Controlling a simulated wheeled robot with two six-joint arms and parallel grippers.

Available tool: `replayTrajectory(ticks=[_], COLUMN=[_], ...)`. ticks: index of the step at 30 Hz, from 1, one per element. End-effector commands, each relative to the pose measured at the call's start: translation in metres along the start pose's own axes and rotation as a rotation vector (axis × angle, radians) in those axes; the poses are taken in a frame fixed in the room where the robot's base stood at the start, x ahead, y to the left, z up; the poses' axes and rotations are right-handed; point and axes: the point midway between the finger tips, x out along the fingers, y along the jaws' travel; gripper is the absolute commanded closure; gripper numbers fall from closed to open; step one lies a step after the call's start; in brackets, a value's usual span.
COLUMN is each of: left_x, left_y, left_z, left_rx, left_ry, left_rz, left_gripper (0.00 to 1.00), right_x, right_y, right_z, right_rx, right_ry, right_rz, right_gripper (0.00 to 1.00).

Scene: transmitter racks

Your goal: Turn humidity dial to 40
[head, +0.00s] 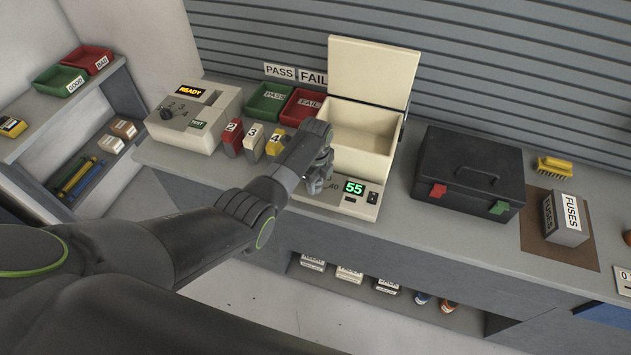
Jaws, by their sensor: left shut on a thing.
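The cream humidity box (366,141) stands on the bench with its lid (372,70) raised open. Its front panel has a green display (354,188) reading 55, a small black switch (372,197) and scale marks, of which 40 shows. My left gripper (318,182) reaches down onto the left part of this panel and is shut on the dial there. The gripper covers the dial, so its pointer is hidden. My right gripper is not in view.
Left of the box are blocks numbered 2, 3 and 4 (275,142), green PASS and red FAIL trays (302,106), and a tester (196,117) showing READY. A black case (468,172) stands to the right, then a FUSES box (567,220). A low shelf lies below the bench.

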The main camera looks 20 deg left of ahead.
Motion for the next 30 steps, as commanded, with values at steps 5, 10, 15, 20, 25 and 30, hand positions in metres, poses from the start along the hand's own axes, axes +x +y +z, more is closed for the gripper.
replayTrajectory(ticks=[5,10,15,20,25,30], left_x=[-0.0016,-0.0016,-0.0016,-0.0011,-0.0006,-0.0027], left_y=[-0.0016,-0.0016,-0.0016,-0.001,-0.0005,-0.0008], left_z=[-0.0002,-0.0001,-0.0001,-0.0001,-0.0001,0.0], left_rx=[0.016,0.017,0.016,0.015,0.014,0.014], left_ry=[0.0,0.0,-0.001,0.0,0.0,0.0], left_rz=[-0.004,-0.004,-0.004,-0.003,-0.001,-0.002], left_gripper=[0.93,0.93,0.66,0.49,0.49,0.49], right_x=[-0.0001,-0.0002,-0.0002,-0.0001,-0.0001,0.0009], right_y=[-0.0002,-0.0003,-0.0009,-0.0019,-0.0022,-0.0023], right_z=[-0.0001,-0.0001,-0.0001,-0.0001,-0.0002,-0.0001], right_rx=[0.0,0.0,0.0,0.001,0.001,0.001], right_ry=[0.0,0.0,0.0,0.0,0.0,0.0], right_rz=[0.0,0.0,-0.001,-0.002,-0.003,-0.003], right_gripper=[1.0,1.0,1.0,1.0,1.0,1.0])
